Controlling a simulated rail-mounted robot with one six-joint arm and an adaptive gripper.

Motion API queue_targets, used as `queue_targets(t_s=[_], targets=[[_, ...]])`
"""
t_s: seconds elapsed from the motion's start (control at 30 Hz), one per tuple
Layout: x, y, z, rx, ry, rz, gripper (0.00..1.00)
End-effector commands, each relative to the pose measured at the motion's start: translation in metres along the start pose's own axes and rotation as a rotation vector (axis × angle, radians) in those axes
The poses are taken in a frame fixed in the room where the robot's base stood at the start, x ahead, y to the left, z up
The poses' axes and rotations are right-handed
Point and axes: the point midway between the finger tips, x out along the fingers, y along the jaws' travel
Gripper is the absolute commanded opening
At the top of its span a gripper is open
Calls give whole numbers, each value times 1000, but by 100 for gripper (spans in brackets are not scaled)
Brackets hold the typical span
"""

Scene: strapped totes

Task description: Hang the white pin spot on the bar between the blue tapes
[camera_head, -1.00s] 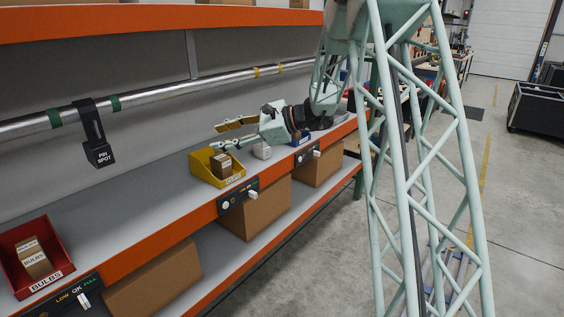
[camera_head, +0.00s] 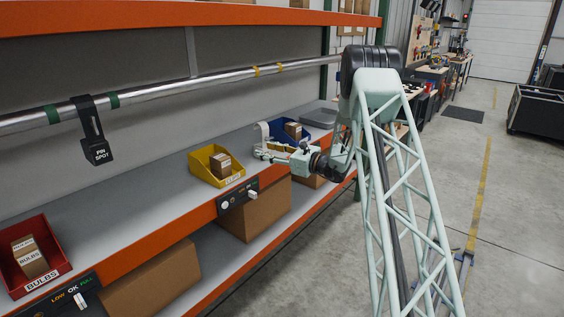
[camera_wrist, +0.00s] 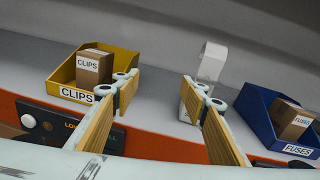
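The white pin spot (camera_wrist: 208,72) stands on the shelf between the yellow clips bin and the blue fuses bin. In the head view the white pin spot (camera_head: 264,134) is partly hidden by my gripper (camera_head: 272,153). In the wrist view my gripper (camera_wrist: 160,86) is open and empty, its two fingers wide apart. The pin spot shows beyond the right finger, which covers its lower part. The silver bar (camera_head: 215,82) runs along the back above the shelf. It carries green tapes (camera_head: 114,100) and yellow tapes (camera_head: 256,71); no blue tapes show.
A black pin spot (camera_head: 96,140) hangs on the bar between the green tapes. The yellow clips bin (camera_head: 206,172), blue fuses bin (camera_head: 275,130) and red bulbs bin (camera_head: 55,262) stand on the shelf. The shelf between red and yellow bins is clear.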

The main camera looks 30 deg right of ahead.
Motion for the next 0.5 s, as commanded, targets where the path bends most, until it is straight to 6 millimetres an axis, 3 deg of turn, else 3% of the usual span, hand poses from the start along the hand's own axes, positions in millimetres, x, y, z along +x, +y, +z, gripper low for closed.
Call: queue_targets(t_s=[0.03, 0.2, 0.5], targets=[[-3, -13, -16, 20, -5, -26, 40], [-11, -45, -49, 70, -24, -97, 40], [-20, -71, -76, 109, -40, -157, 40]])
